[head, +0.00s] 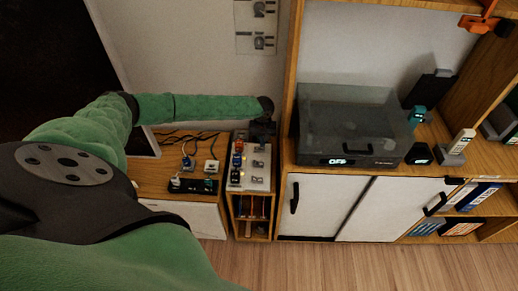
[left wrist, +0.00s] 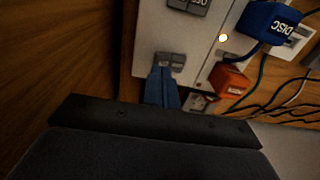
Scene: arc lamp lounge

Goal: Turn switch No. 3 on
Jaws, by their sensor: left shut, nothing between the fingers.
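A white power strip (head: 248,186) lies on top of a narrow wooden cabinet, with coloured plugs on its left side and a row of grey switches (head: 257,164) on its right. In the left wrist view, the strip (left wrist: 150,38) shows a grey switch (left wrist: 171,60) right at my fingertips, and another grey switch (left wrist: 188,6) further up. I cannot read which one is No. 3. My left gripper (head: 264,128) is at the strip's far end; in the wrist view its fingers (left wrist: 163,82) are shut and empty, touching or almost touching the near switch. My right gripper is not in view.
A blue plug (left wrist: 268,22) marked DISC and an orange plug (left wrist: 230,80) sit beside the switches, with loose cables to the right. A black power strip (head: 193,187) lies left.

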